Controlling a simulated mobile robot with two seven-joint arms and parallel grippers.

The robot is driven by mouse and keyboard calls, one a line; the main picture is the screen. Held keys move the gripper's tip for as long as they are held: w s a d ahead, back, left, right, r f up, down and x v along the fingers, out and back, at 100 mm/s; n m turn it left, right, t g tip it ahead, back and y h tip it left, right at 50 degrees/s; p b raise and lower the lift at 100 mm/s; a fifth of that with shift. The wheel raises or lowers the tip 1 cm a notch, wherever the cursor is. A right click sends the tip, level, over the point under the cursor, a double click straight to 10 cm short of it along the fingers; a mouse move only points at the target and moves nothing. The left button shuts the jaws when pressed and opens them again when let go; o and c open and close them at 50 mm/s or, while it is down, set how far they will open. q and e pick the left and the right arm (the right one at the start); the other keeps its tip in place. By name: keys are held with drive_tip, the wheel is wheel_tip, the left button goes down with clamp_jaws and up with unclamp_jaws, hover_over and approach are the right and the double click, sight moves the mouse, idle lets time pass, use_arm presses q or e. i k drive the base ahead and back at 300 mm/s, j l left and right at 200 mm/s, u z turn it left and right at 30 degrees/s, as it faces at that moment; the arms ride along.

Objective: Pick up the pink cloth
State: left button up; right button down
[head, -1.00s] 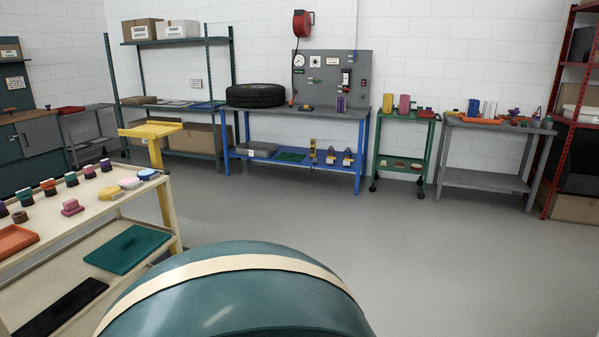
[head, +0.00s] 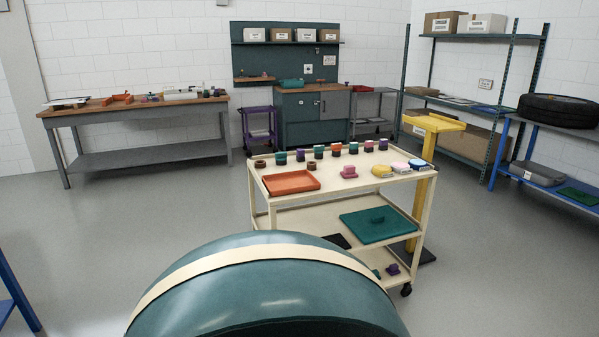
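A small pale pink item (head: 400,166), which looks like a folded cloth, lies on the top shelf of the cream cart (head: 262,190), near its right end. It sits between a yellow item (head: 381,171) and a blue one (head: 419,164). A darker pink block-like object (head: 348,172) stands to the left on the same shelf; its exact shape is hard to tell. Neither of my grippers shows in the view.
An orange tray (head: 291,182) and several small coloured pots stand on the cart. A yellow stand (head: 430,124) is close behind the cart's right end. A long workbench (head: 140,108) is at the left wall. Grey floor is open left of the cart.

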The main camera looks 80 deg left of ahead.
sight(349, 171)
drive_tip(key=u, duration=2.25)
drive_tip(key=z, duration=3.75)
drive_tip(key=u, duration=3.45)
